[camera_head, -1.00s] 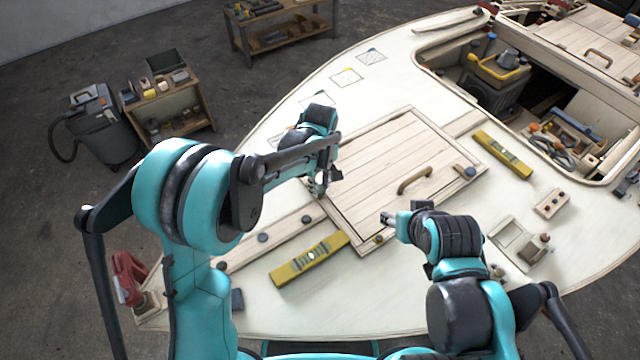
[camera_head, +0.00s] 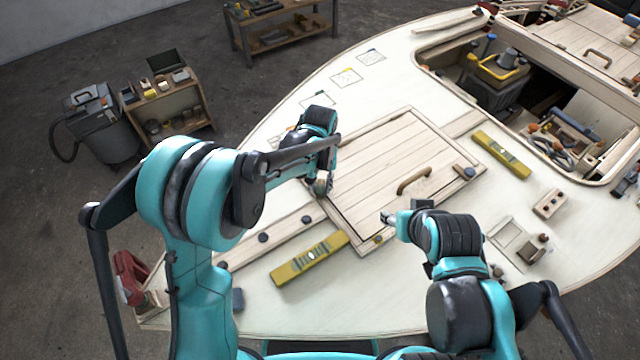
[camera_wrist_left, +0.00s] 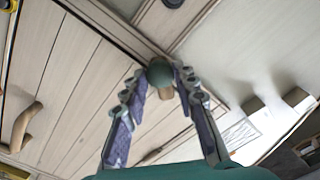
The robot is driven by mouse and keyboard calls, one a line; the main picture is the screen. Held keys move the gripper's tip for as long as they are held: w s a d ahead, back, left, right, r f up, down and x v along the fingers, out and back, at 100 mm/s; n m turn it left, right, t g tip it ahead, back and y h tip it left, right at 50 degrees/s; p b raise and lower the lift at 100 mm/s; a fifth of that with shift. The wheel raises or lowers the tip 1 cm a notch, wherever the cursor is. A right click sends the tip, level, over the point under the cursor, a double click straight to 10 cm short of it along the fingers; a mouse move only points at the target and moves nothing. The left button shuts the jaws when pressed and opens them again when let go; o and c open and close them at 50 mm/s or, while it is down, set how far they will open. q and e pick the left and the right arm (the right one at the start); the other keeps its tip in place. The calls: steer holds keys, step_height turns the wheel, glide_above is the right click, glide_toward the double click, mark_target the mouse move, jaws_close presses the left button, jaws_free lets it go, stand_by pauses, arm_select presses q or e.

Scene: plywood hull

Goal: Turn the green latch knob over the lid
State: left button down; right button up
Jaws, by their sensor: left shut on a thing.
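The green latch knob (camera_wrist_left: 160,74) sits at the edge of the pale plank lid in the left wrist view, with a small light-wood piece (camera_wrist_left: 157,108) beside it. My left gripper (camera_wrist_left: 169,76) is shut on the knob, one finger on each side. In the head view my left gripper (camera_head: 321,184) is at the left corner of the lid (camera_head: 385,160), and my arm largely hides the knob. The lid lies flat in its frame. My right gripper (camera_head: 388,217) hovers near the lid's front edge; its fingers are too small to read.
The lid has a wooden handle (camera_head: 414,181). A yellow level (camera_head: 309,259) lies in front of the lid and another (camera_head: 502,154) behind it to the right. An open hatch with tools (camera_head: 567,140) is at right.

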mark_target(319, 189)
arm_select(q)
steer(key=m, duration=0.5)
steer(key=shift+m, duration=0.3)
steer(key=m, duration=0.4)
steer(key=shift+m, duration=0.3)
steer(key=c, duration=1.2)
jaws_free()
step_height(319, 189, up, 12)
steer(key=shift+a, duration=0.1)
